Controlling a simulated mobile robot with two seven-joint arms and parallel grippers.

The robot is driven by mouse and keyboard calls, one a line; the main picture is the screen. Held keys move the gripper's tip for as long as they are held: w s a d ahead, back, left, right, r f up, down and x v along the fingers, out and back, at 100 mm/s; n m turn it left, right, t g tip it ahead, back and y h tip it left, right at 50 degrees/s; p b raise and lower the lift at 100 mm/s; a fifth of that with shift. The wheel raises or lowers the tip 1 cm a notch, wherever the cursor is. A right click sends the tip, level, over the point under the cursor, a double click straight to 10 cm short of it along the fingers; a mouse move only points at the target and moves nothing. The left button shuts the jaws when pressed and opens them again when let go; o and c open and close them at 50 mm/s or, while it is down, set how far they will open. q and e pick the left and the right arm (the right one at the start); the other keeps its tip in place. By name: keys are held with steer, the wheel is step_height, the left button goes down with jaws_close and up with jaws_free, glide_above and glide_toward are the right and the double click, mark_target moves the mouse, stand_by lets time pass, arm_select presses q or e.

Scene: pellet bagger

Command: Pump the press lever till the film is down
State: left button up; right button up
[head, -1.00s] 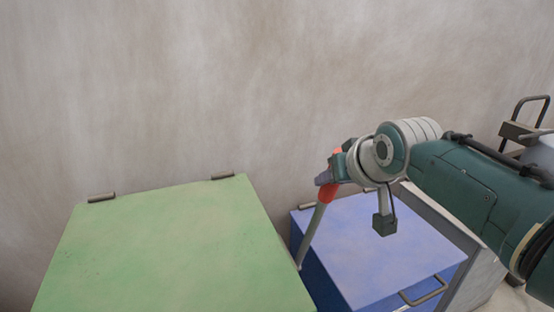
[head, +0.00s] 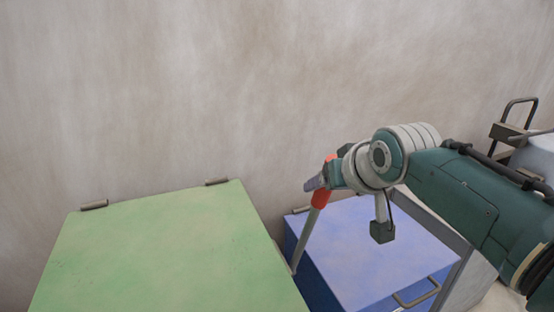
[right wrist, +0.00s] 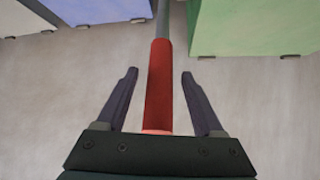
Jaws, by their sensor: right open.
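The press lever is a grey rod (head: 305,240) with a red grip (head: 321,197), rising from between the green box and the blue box and leaning right in the head view. My right gripper (head: 319,183) is at the red grip. In the right wrist view, the red grip (right wrist: 158,88) runs between the two dark fingers of my right gripper (right wrist: 158,80). The fingers are open, with a gap on each side of the grip. The film is not visible. My left gripper is not in view.
A green box (head: 160,250) with dark hinges stands left of the lever. A blue box (head: 375,250) with a handle (head: 417,293) stands right of it, below my right arm. A plain wall (head: 250,90) is behind. A dark bracket (head: 512,125) is at the far right.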

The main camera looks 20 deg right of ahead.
arm_select(q)
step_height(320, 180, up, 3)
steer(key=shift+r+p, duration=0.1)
steer(key=shift+p, duration=1.15)
arm_select(e)
steer(key=v, duration=0.8)
steer(key=shift+s+r, duration=0.2)
steer(key=shift+s, duration=0.05)
